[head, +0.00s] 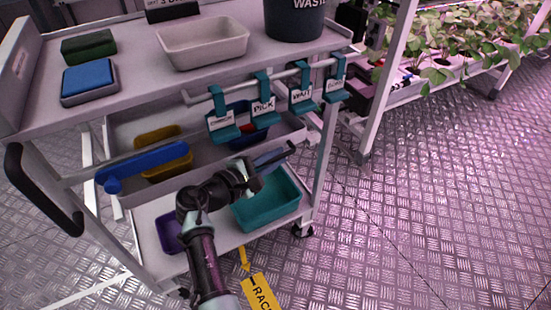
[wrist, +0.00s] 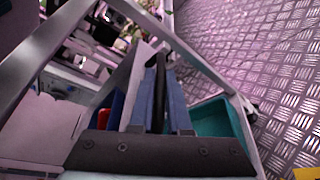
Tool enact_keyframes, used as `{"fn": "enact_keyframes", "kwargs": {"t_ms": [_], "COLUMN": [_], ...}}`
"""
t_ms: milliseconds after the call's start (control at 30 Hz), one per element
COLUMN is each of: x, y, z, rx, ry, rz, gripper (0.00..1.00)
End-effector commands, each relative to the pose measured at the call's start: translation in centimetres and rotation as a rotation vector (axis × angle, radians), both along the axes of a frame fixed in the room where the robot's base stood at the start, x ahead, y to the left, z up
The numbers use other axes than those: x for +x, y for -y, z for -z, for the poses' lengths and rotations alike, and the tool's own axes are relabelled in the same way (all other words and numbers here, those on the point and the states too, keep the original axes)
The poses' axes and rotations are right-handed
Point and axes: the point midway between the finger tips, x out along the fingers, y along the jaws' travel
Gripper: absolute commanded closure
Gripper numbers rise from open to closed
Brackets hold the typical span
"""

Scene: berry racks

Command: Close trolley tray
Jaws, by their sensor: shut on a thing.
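The trolley (head: 90,105) stands in the left half of the head view. Its grey middle tray (head: 213,158) holds yellow bins (head: 160,138) and a blue bin (head: 262,133). How far the tray stands out from the frame is hard to tell. My gripper (head: 272,158) is at the right part of the tray's front. In the wrist view, the blue fingers of my gripper (wrist: 158,100) are shut on a dark bar (wrist: 160,75), which looks like the tray's handle. My wrist hides part of the tray front.
A teal bin (head: 268,208) and a purple bin (head: 168,233) stand on the lower shelf, close below my arm. Labelled teal hooks (head: 263,100) hang above the tray. The metal floor (head: 420,210) is clear to the right.

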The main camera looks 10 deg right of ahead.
Motion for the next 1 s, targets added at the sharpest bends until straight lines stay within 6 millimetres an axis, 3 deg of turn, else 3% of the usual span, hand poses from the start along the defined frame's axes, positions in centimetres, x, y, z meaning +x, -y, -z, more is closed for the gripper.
{"fn": "enact_keyframes", "kwargs": {"t_ms": [167,200,233,567,1000], "x": [0.5,0.5,0.5,-0.1,-5.7], "y": [-0.5,-0.5,-0.5,-1.0,-7.6], "z": [-0.4,-0.4,-0.4,-0.6,-2.7], "rx": [0.006,0.007,0.007,0.004,0.005], "ry": [0.012,0.012,0.012,0.007,0.009], "rz": [-0.017,-0.018,-0.018,-0.015,-0.016], "gripper": [1.0,0.78,0.73,0.73,0.73]}}
